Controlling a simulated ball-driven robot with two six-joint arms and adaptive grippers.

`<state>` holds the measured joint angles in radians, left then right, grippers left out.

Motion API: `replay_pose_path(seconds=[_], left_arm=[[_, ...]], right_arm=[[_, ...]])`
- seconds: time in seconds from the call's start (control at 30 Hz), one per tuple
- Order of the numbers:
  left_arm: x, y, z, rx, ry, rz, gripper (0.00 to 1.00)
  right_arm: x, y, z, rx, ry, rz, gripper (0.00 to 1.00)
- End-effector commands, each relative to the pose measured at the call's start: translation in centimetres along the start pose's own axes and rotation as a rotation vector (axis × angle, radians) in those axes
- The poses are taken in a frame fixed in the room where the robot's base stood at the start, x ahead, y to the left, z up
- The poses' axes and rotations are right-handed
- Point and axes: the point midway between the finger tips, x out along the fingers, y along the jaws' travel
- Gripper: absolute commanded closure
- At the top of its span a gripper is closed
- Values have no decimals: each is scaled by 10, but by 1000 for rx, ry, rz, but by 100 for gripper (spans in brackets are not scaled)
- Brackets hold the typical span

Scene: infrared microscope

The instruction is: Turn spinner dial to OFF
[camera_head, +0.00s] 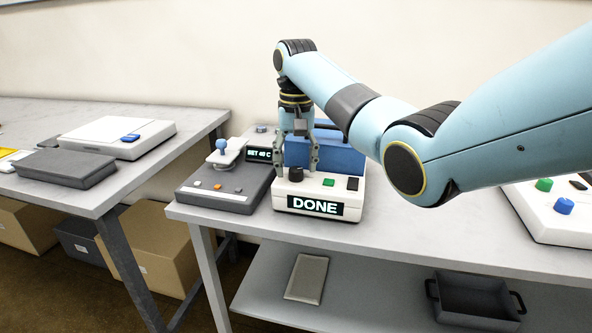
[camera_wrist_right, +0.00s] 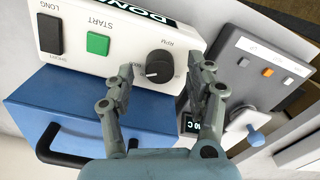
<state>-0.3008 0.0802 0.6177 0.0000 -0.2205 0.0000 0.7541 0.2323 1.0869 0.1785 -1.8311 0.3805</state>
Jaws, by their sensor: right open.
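The spinner (camera_head: 348,197) is a white box with a blue lid (camera_head: 338,158) and a front display reading DONE. Its black round dial (camera_head: 296,174) is on the top panel, left of a green START button (camera_head: 329,182) and a black switch. In the right wrist view the dial (camera_wrist_right: 159,66) shows whole, with RPM lettering beside it. My right gripper (camera_head: 297,172) points down over the dial, its fingers apart. In the wrist view the gripper's fingertips (camera_wrist_right: 161,73) lie to either side of the dial; I cannot tell whether they touch it. My left gripper is not in view.
A grey device (camera_head: 225,188) with a blue-knobbed lever and a small display stands close left of the spinner. Another white device (camera_head: 560,212) with green and blue knobs is at the right. The table's front strip is clear. A dark tray (camera_head: 470,300) sits on the shelf below.

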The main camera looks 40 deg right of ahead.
Motion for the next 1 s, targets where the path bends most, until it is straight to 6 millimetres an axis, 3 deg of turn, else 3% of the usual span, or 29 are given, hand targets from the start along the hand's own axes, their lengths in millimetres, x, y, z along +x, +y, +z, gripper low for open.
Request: replay_pose_path(seconds=[0.13, 0.43, 0.83, 1.0], left_arm=[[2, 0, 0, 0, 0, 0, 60], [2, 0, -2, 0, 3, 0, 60], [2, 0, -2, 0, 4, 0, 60], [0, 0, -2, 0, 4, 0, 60]], right_arm=[[13, 0, 0, 0, -1, 1, 45], [14, 0, 0, -1, 0, 1, 45], [14, 0, 0, -1, 0, 0, 97], [14, 0, 0, -6, 0, 0, 100]])
